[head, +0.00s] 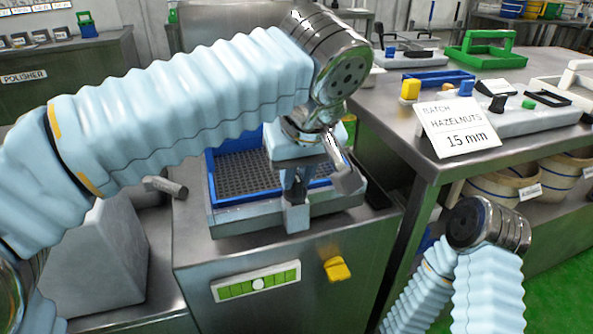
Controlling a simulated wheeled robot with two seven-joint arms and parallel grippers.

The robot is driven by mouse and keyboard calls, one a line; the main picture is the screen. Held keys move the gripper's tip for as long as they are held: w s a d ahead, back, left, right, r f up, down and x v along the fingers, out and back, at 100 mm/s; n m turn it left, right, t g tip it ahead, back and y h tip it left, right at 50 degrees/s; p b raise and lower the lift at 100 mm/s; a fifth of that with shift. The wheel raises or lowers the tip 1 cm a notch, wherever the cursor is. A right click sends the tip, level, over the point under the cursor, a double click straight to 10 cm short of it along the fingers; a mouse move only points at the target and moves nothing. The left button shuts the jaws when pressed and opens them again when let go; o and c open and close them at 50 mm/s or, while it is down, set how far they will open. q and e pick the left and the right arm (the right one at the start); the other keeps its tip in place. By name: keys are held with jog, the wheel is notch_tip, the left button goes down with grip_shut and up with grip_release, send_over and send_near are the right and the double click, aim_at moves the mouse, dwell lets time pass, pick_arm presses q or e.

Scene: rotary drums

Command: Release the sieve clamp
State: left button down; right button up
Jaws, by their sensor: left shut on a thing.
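The sieve (240,172) is a dark perforated mesh in a blue frame, set in a grey tray on top of a steel cabinet. A small grey block, which looks like the sieve clamp (296,217), stands at the tray's front edge. My left gripper (296,192) points down over this front edge and is shut on the clamp's upper part. My own left arm and wrist hide the back and right of the sieve. My right arm is at the lower right; its gripper is not in view.
The cabinet front carries a green striped panel (235,288) and a yellow handle (338,269). Wooden tubs (500,190) stand below.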

pick_arm(q)
jog(key=shift+m, duration=0.4)
jog(key=m+h, duration=0.1)
jog(key=m, duration=0.1)
jog(key=m+h, duration=0.1)
jog(key=m, duration=0.1)
jog(key=shift+a+r+m, duration=0.1)
jog(key=shift+a+m, duration=0.1)
jog(key=shift+m, duration=0.2)
jog(key=m+h+p, duration=0.1)
jog(key=m, duration=0.1)
jog(key=m+h+p, duration=0.1)
jog(key=m, duration=0.2)
jog(key=shift+a+g, duration=0.1)
jog(key=shift+g, duration=0.2)
jog(key=m+g+h, duration=0.1)
jog(key=m, duration=0.3)
jog(key=shift+w, duration=0.1)
jog(key=shift+a+f+m+g+h, duration=0.15)
jog(key=shift+m+g, duration=0.2)
jog(key=shift+m, duration=0.5)
jog(key=shift+d+f+m+g+h, duration=0.15)
jog(key=shift+m+g, duration=0.2)
jog(key=shift+m, duration=0.5)
jog(key=shift+a, duration=0.1)
jog(key=c, duration=1.1)
grip_release()
jog(key=shift+r, duration=0.15)
jog(key=shift+w, duration=0.1)
